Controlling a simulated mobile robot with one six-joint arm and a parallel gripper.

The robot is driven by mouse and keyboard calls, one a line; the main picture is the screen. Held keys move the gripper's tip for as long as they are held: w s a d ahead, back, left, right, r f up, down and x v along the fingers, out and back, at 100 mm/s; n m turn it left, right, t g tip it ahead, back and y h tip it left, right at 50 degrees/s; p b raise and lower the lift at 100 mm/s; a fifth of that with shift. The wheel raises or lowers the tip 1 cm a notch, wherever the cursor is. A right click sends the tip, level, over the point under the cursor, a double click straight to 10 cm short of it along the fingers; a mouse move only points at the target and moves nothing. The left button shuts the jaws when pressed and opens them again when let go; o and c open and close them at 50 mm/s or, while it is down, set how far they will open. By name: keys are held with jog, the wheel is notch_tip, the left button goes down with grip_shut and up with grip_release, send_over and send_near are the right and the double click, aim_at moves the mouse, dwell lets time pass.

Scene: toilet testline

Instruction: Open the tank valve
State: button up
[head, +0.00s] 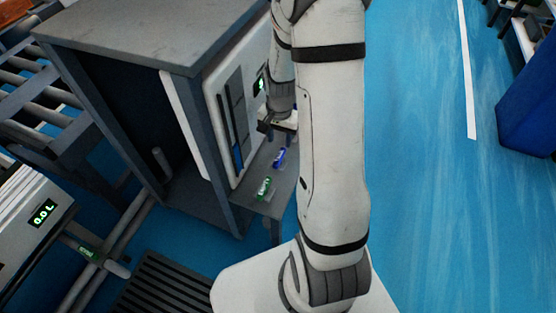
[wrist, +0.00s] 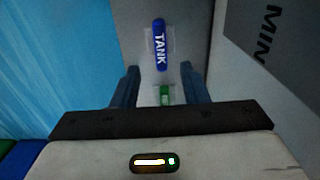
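The tank valve has a blue handle marked TANK (wrist: 159,45). In the wrist view it lies just beyond my fingertips, roughly in line with the gap between them. The blue handle also shows in the head view (head: 279,157) on the small grey shelf. My gripper (wrist: 160,70) is open, its two fingers apart with nothing held. In the head view my gripper (head: 272,124) is above and behind the blue handle, partly hidden by my arm. A green handle (head: 264,188) sits nearer on the same shelf. It shows between my fingers in the wrist view (wrist: 165,95), partly cut off.
A grey cabinet (head: 125,35) with a white panel (head: 215,95) and a small green display stands beside the shelf. A unit reading 0.0 L (head: 42,213) is at the lower left, near pipes. Blue floor (head: 420,150) is clear to the right.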

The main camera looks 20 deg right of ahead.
aim_at(280, 156)
notch_tip(280, 156, down, 8)
jog(key=b, duration=0.3)
jog(key=shift+f, duration=0.2)
grip_shut()
dwell(0.3)
